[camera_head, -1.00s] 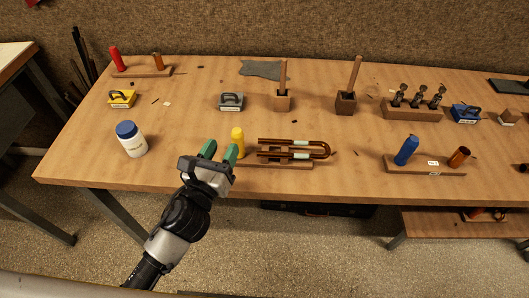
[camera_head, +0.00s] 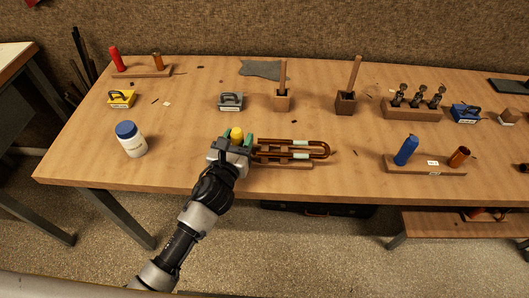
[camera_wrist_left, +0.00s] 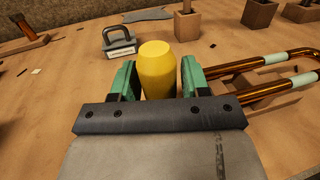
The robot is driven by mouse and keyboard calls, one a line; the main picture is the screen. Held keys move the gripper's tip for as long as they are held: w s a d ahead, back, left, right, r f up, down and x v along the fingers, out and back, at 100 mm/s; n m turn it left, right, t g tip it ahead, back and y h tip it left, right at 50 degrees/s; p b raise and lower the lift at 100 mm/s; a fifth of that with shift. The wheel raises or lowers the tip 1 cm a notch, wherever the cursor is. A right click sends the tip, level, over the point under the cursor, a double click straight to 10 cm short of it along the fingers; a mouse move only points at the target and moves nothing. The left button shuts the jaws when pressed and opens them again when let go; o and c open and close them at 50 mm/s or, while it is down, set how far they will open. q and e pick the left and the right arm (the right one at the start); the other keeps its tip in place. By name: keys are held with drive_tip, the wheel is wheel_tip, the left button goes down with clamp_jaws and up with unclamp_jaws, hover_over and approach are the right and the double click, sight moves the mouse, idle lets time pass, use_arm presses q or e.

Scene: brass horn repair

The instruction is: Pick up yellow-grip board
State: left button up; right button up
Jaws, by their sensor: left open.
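The yellow grip (camera_head: 237,133) stands upright at the left end of its wooden board (camera_head: 285,165), near the table's front edge. A copper U-shaped tube (camera_head: 318,149) with pale bands lies over the board to the right. My left gripper (camera_head: 236,142) is open, with its green fingers on either side of the yellow grip. In the left wrist view the yellow grip (camera_wrist_left: 158,70) stands between the two fingers (camera_wrist_left: 158,78); whether they touch it I cannot tell. The left end of the board is hidden behind my gripper. My right gripper is not in view.
A white jar with a blue lid (camera_head: 131,139) stands to the left. A grey-handled block (camera_head: 231,102) and wooden holders (camera_head: 283,101) stand behind. A board with a blue grip (camera_head: 406,150) is to the right. The table between jar and gripper is clear.

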use_arm(q)
drive_tip(key=shift+x, duration=0.8)
drive_tip(key=shift+r, duration=0.1)
clamp_jaws()
wheel_tip(320, 180, up, 10)
drive_tip(key=shift+f, duration=4.8)
drive_tip(key=shift+f, duration=0.15)
